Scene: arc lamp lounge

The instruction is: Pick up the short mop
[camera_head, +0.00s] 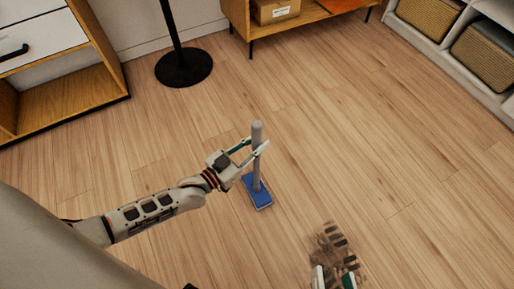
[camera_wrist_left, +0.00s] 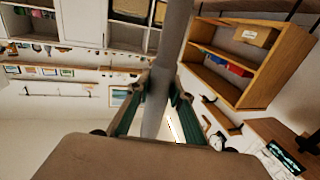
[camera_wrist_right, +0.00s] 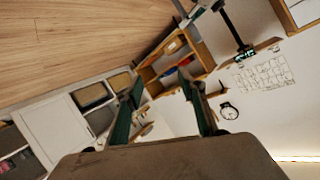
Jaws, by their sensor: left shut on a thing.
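The short mop has a grey upright handle (camera_head: 257,134) and a flat blue head (camera_head: 258,192) in the head view. Its head is on or just above the wooden floor; I cannot tell which. My left gripper (camera_head: 262,148) is shut on the handle, below its top end. In the left wrist view the grey handle (camera_wrist_left: 171,65) runs between the fingers. My right gripper (camera_head: 334,275) is at the bottom edge of the head view. In the right wrist view its fingers (camera_wrist_right: 163,95) stand apart with nothing between them.
A dark dirt patch (camera_head: 335,250) lies on the floor near my right gripper. A black lamp base (camera_head: 184,68) stands at the back left. A wooden cabinet (camera_head: 75,90) is at the left, and a pale shelf with baskets (camera_head: 428,16) is at the right. The middle floor is clear.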

